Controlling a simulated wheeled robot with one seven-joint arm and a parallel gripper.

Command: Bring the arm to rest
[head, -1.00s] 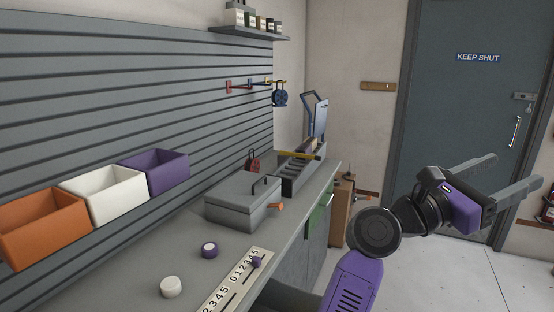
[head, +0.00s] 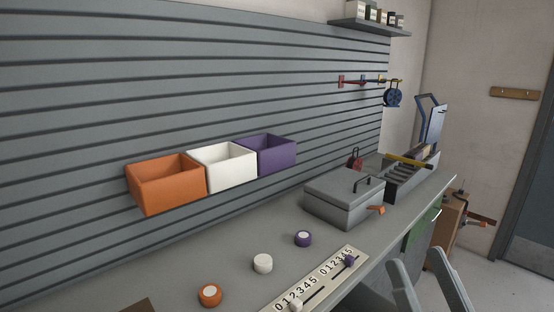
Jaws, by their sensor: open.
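My gripper (head: 418,260) shows at the bottom right of the head view, in front of the bench's right end. Its two grey fingers point up and stand apart, with nothing seen between them. The rest of my arm is out of view below the frame.
The grey bench carries orange (head: 210,295), white (head: 263,263) and purple (head: 303,238) knobs, a slider panel (head: 318,282) and a lidded grey box (head: 345,198). Orange (head: 168,185), white (head: 222,167) and purple (head: 266,155) bins hang on the slatted wall. Floor shows at the right.

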